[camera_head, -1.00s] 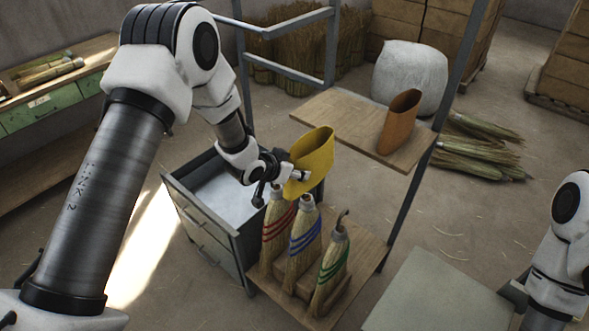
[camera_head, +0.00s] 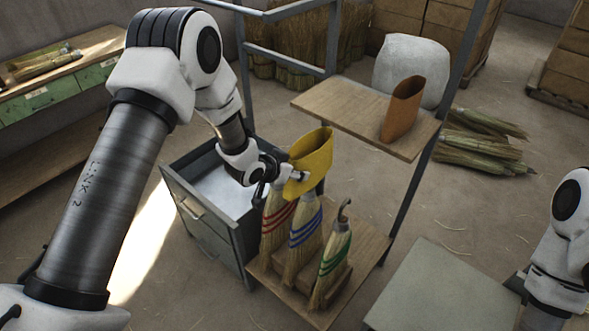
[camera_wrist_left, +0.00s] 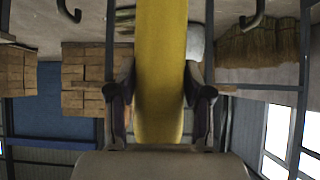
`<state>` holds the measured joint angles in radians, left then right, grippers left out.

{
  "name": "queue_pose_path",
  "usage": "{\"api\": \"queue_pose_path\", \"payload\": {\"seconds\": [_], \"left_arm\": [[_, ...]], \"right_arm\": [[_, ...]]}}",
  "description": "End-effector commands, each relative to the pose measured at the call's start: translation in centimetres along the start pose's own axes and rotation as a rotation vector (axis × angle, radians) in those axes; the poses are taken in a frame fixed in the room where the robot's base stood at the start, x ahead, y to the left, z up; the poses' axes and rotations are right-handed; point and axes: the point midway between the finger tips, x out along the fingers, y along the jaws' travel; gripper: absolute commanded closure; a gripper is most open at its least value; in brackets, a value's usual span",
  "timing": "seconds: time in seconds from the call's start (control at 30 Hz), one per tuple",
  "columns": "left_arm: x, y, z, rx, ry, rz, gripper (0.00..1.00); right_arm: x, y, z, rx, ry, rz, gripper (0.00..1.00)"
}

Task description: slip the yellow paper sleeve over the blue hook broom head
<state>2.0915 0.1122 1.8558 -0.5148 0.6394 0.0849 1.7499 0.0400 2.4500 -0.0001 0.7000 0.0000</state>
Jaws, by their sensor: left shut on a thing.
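My left gripper (camera_head: 294,178) is shut on the yellow paper sleeve (camera_head: 314,158), an open-topped tube held upright. In the left wrist view the sleeve (camera_wrist_left: 160,75) runs between the two fingers (camera_wrist_left: 160,108). The blue-banded broom head (camera_head: 303,232) stands in a wooden rack, directly below the sleeve in the head view. The sleeve's lower end hides its hook and top; I cannot tell whether the hook is inside. The red-banded head (camera_head: 274,228) stands to its left, its top also hidden. The green-banded head (camera_head: 334,255) stands to its right, its hook showing.
An orange-brown sleeve (camera_head: 403,108) stands on the raised wooden shelf (camera_head: 340,112). A metal drawer cabinet (camera_head: 215,230) with its top drawer open is left of the rack. A grey-green tabletop (camera_head: 440,290) lies at the right front. My right arm shows at the right edge.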

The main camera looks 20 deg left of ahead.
Motion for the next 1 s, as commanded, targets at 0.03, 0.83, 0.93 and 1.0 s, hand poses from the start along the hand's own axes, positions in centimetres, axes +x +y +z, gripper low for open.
{"api": "queue_pose_path", "payload": {"seconds": [0.03,0.83,0.93,1.0], "left_arm": [[0.3,0.0,0.4,0.0,0.0,0.0,0.7],[1.6,-0.1,2.0,0.0,-0.001,0.0,0.7],[1.9,-0.1,2.4,0.0,-0.001,0.0,0.7],[2.1,-0.1,2.7,0.0,-0.001,0.0,0.7]], "right_arm": [[0.4,0.0,0.0,0.0,0.0,0.0,0.54],[1.9,0.0,0.0,0.0,0.0,0.0,0.54],[2.3,0.0,0.0,0.0,0.0,0.0,0.54],[2.5,0.0,0.0,0.0,0.0,0.0,0.54]]}}
